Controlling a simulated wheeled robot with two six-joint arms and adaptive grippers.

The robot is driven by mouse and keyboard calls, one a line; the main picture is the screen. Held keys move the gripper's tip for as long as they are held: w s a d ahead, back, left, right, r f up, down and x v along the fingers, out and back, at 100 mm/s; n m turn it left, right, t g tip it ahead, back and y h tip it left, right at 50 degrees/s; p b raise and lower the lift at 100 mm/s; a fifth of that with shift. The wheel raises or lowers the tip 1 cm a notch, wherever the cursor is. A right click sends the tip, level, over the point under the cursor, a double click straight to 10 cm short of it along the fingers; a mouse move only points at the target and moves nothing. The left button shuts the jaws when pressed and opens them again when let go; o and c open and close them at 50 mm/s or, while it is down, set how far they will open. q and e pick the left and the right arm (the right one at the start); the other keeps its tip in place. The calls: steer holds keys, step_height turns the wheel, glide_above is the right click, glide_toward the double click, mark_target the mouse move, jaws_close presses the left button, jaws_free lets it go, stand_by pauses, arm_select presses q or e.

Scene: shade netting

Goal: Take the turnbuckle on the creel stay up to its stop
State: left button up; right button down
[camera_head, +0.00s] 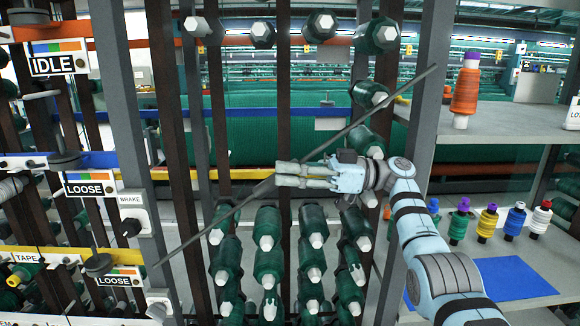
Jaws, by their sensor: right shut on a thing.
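The creel stay (400,92) is a thin grey rod running diagonally across the creel, from upper right to lower left. The turnbuckle (263,187) is a thicker dark part near the middle of the stay, mostly hidden by my fingers. My right gripper (280,175) reaches in from the right with its fingers pointing left. It is shut on the turnbuckle. How far the turnbuckle is turned, and its stop, cannot be made out. My left gripper is not in view.
Green yarn cones (268,228) fill the creel behind and below the stay. Grey uprights (425,110) stand close to my right arm. A shelf (500,122) at right holds an orange cone (466,92); small spools stand below. Signs reading IDLE (55,64) and LOOSE (88,186) hang at left.

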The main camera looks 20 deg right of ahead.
steer(key=shift+n, duration=0.4)
steer(key=c, duration=1.4)
jaws_free()
steer(key=shift+o, duration=0.2)
steer(key=shift+f, duration=0.1)
